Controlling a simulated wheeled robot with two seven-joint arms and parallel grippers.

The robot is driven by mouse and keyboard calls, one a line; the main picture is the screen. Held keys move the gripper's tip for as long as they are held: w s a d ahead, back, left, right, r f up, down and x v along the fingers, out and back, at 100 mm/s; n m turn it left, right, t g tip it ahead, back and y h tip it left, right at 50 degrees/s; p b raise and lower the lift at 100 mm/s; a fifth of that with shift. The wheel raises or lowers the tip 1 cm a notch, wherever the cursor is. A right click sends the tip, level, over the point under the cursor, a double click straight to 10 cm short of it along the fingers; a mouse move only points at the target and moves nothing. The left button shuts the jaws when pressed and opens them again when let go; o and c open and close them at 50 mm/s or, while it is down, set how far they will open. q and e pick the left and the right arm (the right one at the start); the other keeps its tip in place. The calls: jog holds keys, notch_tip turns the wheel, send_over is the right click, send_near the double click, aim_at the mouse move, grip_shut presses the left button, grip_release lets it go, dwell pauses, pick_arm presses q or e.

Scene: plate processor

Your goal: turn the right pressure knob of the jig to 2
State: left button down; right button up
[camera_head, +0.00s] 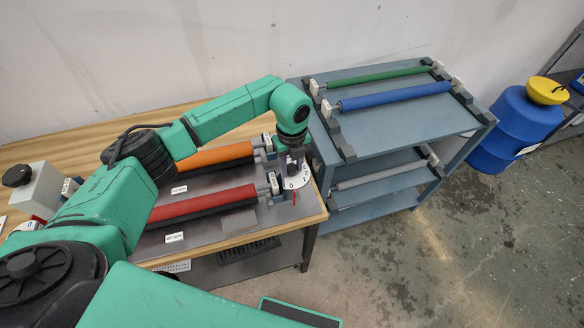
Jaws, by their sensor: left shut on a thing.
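The jig (210,228) is a grey plate on the wooden table, carrying an orange roller (215,156) and a red roller (205,203). The right pressure knob with its white numbered dial (301,180) is at the jig's right end, near the table corner. My left gripper (293,168) points down and is shut on the knob, covering most of it. Some dial numbers show around it, and a small red mark shows below. The exact setting cannot be read. My right gripper is not in view.
A blue-grey shelf cart (385,128) stands right of the table, with a green roller (378,73) and a blue roller (395,97) on top. A blue barrel (515,130) with a yellow funnel (547,91) stands far right. A grey box (38,190) sits at the table's left. The floor at lower right is clear.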

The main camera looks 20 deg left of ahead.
pick_arm(q)
jog(key=m+b, duration=0.5)
jog(key=shift+a+f, duration=0.1)
jog(key=shift+f, duration=0.15)
jog(key=m+b, duration=0.3)
jog(key=shift+m, duration=0.4)
jog(key=m+b, duration=0.3)
jog(key=m, duration=0.1)
jog(key=shift+r, duration=0.1)
jog(key=shift+r+m+b, duration=0.15)
jog(key=shift+m+b, duration=0.65)
jog(key=shift+m, duration=0.9)
jog(key=c, duration=0.5)
grip_release()
jog(key=shift+o, duration=0.2)
jog(key=shift+w, duration=0.15)
